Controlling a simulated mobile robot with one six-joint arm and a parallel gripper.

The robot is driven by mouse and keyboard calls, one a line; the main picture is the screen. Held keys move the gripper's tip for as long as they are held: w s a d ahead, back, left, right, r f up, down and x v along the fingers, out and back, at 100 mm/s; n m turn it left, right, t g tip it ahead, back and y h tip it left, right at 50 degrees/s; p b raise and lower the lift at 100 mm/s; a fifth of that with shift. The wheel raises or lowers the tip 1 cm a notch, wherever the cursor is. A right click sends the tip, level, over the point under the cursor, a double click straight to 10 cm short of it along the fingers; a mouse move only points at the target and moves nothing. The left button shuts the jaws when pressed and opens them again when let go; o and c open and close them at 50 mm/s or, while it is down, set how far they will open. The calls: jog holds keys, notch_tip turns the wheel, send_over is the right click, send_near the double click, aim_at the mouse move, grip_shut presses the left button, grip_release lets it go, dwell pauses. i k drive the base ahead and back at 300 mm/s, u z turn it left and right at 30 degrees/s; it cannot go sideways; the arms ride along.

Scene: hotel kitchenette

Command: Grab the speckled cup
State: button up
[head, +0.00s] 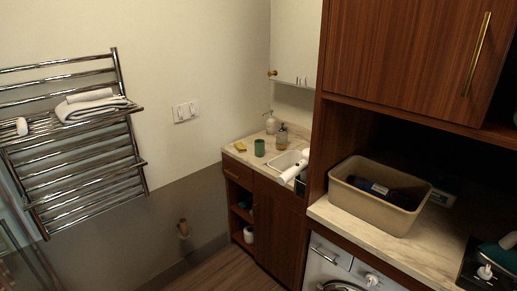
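A green cup (260,147) stands upright on the far marble counter, left of the small sink. I cannot make out speckles on it at this size. A white cup-like item (249,234) sits in the low open shelf of the cabinet below, partly shaded; its surface is too small to read. My gripper is not in view, and nothing shows as held.
Beside the green cup are a yellow item (240,146), soap bottles (282,137) and a sink (286,161). A white cylindrical object (294,173) is at the sink's right. A beige bin (372,209) stands on the near counter. A towel rack (85,130) is left.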

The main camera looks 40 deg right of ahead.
aim_at(260, 144)
jog(key=i, duration=1.25)
jog(key=u, duration=0.05)
